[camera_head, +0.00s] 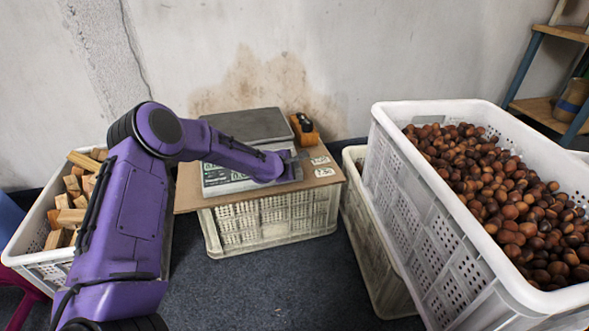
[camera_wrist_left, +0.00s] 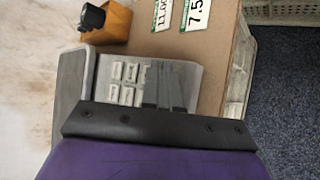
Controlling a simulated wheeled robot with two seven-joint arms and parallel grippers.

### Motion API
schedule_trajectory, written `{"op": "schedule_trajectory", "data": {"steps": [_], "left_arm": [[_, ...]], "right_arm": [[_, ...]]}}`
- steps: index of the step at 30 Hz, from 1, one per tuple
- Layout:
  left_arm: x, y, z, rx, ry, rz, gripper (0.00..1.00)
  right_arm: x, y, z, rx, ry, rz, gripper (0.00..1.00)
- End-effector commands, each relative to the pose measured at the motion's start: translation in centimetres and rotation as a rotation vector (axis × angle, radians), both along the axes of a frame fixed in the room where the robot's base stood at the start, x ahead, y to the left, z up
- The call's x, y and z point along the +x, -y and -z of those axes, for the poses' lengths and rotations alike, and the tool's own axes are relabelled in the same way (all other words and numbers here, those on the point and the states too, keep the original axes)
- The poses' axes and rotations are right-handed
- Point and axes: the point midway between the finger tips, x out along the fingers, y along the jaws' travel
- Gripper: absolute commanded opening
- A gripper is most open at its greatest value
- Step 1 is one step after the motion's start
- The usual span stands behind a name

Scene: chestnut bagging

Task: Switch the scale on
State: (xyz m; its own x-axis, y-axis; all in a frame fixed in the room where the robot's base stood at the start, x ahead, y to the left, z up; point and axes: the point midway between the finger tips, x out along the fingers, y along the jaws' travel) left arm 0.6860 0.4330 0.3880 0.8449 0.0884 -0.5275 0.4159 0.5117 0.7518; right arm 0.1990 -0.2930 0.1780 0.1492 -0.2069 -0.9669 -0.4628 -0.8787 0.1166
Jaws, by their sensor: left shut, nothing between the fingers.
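The scale (camera_head: 222,180) stands on a board, with a dark grey weighing plate (camera_head: 250,125) and a light front panel. My left arm crosses in front of it and hides part of the panel. My left gripper (camera_head: 296,160) is shut and empty, at the right end of the panel. In the left wrist view, the scale's panel (camera_wrist_left: 190,75) shows several pale keys (camera_wrist_left: 125,72). The dark fingers of the left gripper (camera_wrist_left: 165,92) are over the panel beside these keys. I cannot tell whether they touch it. My right gripper is in neither view.
The board (camera_head: 187,190) rests on a white crate (camera_head: 270,222). Price cards (camera_head: 320,166) and an orange-brown wooden block with a black top (camera_head: 304,130) are close to the gripper. A chestnut-filled crate (camera_head: 440,235) stands right, a wood-filled crate (camera_head: 40,262) left.

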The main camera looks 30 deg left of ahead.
Motion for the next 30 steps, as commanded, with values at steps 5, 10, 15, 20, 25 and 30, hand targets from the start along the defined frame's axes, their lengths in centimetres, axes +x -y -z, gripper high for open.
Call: {"op": "schedule_trajectory", "data": {"steps": [5, 10, 15, 20, 25, 30], "left_arm": [[0.0, -0.1, 0.6, 0.0, -0.001, -0.001, 0.0], [0.0, -0.1, 0.7, 0.0, -0.001, -0.001, 0.0], [-0.1, 0.1, 0.0, 0.0, -0.001, 0.0, 0.0], [-0.2, 0.4, -0.9, 0.0, -0.001, 0.0, 0.0], [-0.3, 0.5, -1.0, 0.0, 0.0, 0.0, 0.0], [-0.3, 0.5, -1.1, 0.0, 0.0, 0.0, 0.0]], "right_arm": [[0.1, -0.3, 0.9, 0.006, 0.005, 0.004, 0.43], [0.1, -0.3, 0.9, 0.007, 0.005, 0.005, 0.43], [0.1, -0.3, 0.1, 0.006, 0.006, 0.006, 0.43], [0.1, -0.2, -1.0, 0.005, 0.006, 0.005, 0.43], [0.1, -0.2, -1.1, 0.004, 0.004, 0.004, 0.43], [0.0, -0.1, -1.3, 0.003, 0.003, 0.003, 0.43]]}}
